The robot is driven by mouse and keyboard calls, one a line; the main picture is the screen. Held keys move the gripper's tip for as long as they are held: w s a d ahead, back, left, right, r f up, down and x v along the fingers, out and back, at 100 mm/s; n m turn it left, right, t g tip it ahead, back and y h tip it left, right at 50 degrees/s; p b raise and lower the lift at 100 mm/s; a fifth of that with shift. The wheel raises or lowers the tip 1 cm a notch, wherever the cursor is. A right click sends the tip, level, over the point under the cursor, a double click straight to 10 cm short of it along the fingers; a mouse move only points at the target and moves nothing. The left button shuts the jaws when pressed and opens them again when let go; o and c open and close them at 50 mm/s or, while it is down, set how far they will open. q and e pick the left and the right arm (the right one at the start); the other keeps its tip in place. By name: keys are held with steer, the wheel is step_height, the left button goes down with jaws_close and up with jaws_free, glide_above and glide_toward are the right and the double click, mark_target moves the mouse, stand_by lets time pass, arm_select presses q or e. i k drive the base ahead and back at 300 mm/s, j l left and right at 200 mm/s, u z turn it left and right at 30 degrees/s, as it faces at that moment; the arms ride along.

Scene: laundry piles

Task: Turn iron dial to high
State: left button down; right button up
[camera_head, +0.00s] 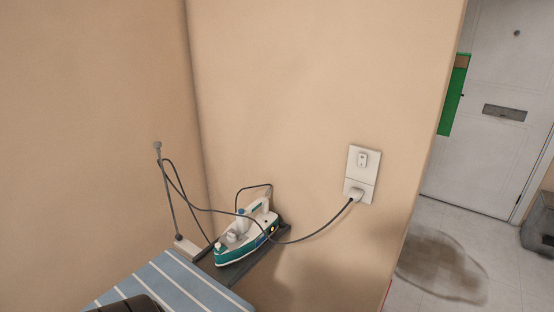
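A white and teal iron (246,236) rests on a dark iron stand (240,269) at the end of the ironing board, against the wall corner. A small pale knob, which may be the dial (231,238), shows on the iron's upper body. Its setting is too small to read. A small yellow-orange spot shows near the iron's right side.
A blue striped ironing board (165,281) reaches in from the bottom left. A dark cord runs from a thin upright rod (166,190) past the iron to a wall outlet (362,174). A white door (490,110) and a dirty floor patch (440,264) lie to the right.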

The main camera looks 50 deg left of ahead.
mark_target(231, 237)
steer(key=u, duration=1.8)
